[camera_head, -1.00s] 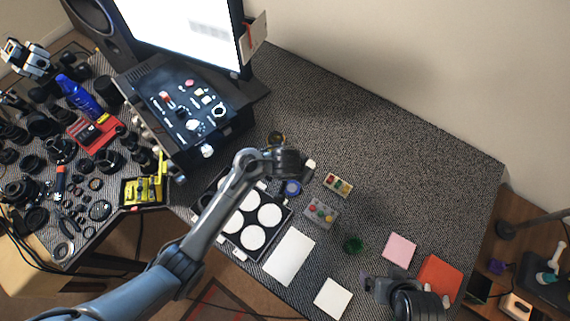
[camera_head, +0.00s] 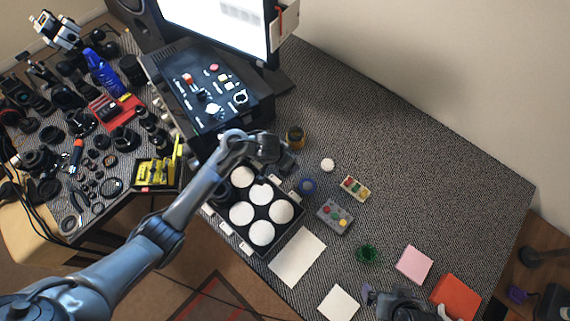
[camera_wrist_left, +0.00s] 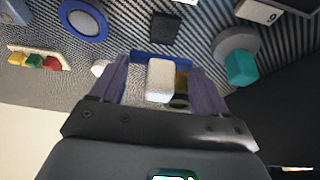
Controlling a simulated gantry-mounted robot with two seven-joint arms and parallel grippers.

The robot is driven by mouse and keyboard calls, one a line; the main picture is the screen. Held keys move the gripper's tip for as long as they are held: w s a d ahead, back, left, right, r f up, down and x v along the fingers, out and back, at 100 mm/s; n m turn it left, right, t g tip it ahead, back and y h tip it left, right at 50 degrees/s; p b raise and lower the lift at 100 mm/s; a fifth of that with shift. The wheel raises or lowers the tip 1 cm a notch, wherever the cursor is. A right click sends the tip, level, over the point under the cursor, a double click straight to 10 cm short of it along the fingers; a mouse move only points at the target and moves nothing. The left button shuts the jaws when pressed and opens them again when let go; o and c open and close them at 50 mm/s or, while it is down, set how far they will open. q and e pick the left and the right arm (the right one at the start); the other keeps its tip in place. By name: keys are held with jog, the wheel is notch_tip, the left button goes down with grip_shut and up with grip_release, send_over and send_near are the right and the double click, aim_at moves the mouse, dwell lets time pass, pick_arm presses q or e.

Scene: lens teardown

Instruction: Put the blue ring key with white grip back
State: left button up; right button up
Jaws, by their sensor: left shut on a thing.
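My left gripper (camera_head: 288,162) is above the mat just beyond the tray's upper right corner. In the head view the held key is hidden by the gripper. A separate blue ring (camera_head: 307,186) lies on the mat, also in the left wrist view (camera_wrist_left: 82,20). My right gripper (camera_head: 370,294) is at the bottom; its opening is unclear.
A black tray (camera_head: 275,250) with several white discs lies below my left arm. A control box (camera_head: 215,100) stands to the upper left. A white knob (camera_head: 327,165), an amber-black round part (camera_head: 294,137) and button blocks (camera_head: 335,216) lie nearby. The mat's upper right is clear.

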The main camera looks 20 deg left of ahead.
pick_arm(q)
notch_tip(320, 180, down, 3)
jog(key=shift+f+b, duration=0.1)
jog(key=shift+b, duration=0.5)
jog(key=shift+f, duration=0.5)
jog(key=o, duration=1.1)
jog(key=shift+o, duration=0.2)
jog(key=shift+r, duration=0.15)
